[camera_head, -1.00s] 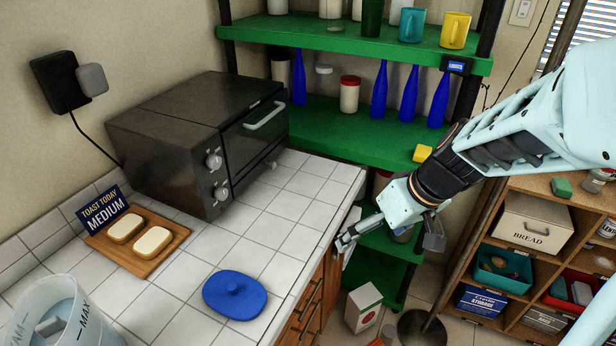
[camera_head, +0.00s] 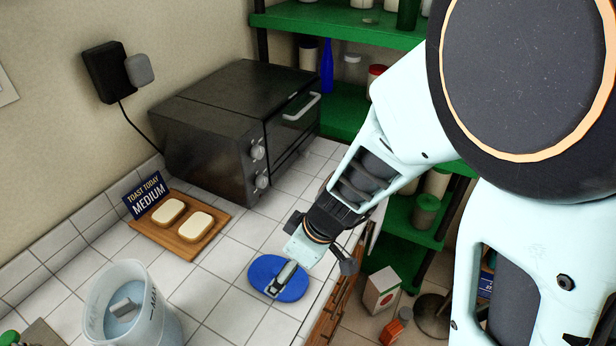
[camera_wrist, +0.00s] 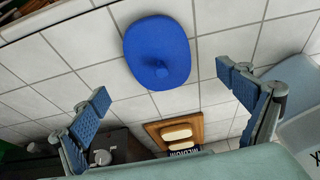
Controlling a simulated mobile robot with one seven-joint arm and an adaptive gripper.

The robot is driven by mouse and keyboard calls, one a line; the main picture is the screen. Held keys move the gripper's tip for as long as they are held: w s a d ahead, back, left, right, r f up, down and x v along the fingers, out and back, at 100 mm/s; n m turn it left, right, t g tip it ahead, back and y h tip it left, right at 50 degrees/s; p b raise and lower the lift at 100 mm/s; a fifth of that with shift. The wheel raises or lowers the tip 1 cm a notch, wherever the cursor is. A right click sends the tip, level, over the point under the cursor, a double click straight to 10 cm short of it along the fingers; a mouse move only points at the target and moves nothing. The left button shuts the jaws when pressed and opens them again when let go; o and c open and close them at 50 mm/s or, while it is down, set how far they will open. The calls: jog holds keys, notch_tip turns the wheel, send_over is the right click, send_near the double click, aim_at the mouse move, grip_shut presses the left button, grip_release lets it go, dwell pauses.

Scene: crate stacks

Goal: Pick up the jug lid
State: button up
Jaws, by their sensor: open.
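The jug lid is a blue oval with a small knob; it lies flat on the white tiled counter near its front edge in the head view (camera_head: 298,288). In the wrist view the lid (camera_wrist: 157,38) is at the top middle, with its knob facing the camera. My gripper (camera_head: 279,281) is above the lid in the head view and hides part of it, including the knob. In the wrist view my gripper (camera_wrist: 163,88) has its two blue-padded fingers wide apart, with nothing between them. The lid lies beyond the fingertips, apart from them.
The clear jug (camera_head: 128,300) stands at the lower left. A wooden board (camera_head: 180,240) with two bread slices and a sign (camera_head: 146,196) is behind it. The toaster oven (camera_head: 215,135) stands at the back. Bare tiles (camera_head: 225,290) surround the lid.

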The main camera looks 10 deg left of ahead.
jog(key=shift+b+x, duration=0.45)
jog(key=shift+x, duration=3)
jog(key=shift+r, duration=0.1)
jog(key=c, duration=1.2)
jog(key=shift+c, duration=0.2)
